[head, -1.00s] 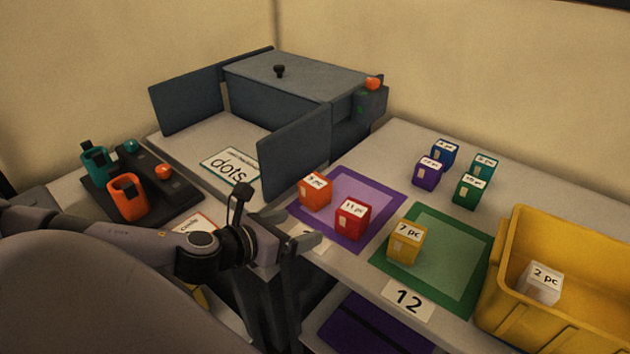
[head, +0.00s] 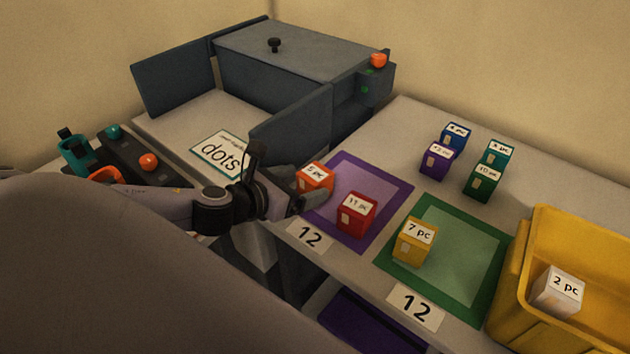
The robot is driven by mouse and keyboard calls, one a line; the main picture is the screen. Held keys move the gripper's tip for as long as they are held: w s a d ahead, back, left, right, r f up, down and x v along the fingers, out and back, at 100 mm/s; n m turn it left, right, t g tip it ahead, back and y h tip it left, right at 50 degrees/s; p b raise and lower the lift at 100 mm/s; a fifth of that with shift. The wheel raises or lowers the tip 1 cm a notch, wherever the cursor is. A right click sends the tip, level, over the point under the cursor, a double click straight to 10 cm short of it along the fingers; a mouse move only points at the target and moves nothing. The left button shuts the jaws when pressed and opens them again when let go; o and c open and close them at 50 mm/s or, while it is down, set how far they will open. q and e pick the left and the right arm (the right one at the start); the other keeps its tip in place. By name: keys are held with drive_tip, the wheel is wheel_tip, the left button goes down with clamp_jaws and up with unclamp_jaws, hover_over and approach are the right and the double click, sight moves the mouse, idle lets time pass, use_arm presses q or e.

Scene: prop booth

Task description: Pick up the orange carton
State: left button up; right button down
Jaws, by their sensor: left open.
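The orange carton (head: 316,179) sits on the purple mat at its left edge, with a white label on top. My left gripper (head: 309,194) is open right at the carton's near left side, and its fingers cover part of the carton's lower front. I cannot tell whether the fingers touch it or reach around it. My right gripper is not in view.
A red carton (head: 357,217) stands close by on the purple mat (head: 384,190). A yellow carton (head: 414,240) stands on the green mat (head: 465,303). Several cartons stand behind. A yellow bin (head: 516,285) holds a white carton (head: 558,293). An open grey box door (head: 291,138) stands behind the gripper.

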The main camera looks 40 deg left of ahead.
sight(305, 183)
use_arm(q)
drive_tip(key=shift+x, duration=2.15)
drive_tip(key=shift+d, duration=0.1)
drive_tip(key=c, duration=1.1)
drive_tip(key=shift+r, duration=0.15)
